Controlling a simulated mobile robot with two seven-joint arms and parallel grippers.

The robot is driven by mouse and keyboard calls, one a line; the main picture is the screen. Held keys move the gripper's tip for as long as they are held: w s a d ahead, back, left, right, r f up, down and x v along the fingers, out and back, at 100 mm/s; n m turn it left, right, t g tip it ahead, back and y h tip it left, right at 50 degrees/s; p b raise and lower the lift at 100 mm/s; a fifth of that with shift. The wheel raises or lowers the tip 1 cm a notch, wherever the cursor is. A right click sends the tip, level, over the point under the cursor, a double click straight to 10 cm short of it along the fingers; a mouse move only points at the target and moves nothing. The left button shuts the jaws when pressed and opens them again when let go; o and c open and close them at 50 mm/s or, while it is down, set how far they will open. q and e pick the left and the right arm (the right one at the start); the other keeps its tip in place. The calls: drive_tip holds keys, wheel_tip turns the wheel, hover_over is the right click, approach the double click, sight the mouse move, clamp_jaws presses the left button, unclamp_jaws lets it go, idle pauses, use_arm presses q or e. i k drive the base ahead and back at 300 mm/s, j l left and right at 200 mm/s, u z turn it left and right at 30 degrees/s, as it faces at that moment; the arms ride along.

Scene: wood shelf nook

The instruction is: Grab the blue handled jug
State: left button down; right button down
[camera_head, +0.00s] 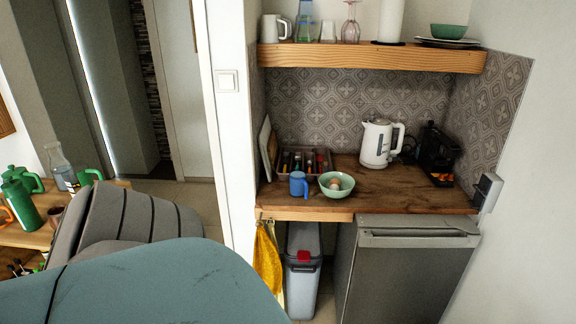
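A small blue jug (299,184) stands upright on the wooden counter (405,190), near its front left edge. Its handle is too small to make out clearly. A green bowl (337,186) with something roundish in it stands just right of the jug. Neither of my grippers shows in the head view.
A cutlery tray (303,163) is behind the jug; a white kettle (378,143) and a black coffee machine (437,153) stand farther right. A wooden shelf (370,57) hangs above. A large teal surface (140,285) and a grey chair (135,215) fill the lower left foreground.

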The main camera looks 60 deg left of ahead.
sight(298, 186)
drive_tip(key=u, duration=2)
drive_tip(key=i+j+u, duration=0.15)
drive_tip(key=i+j, duration=0.2)
drive_tip(key=i+j+u, duration=0.2)
drive_tip(key=i, duration=0.3)
drive_tip(key=i+j+u, duration=0.15)
drive_tip(key=i+j, duration=0.15)
drive_tip(key=i, duration=0.15)
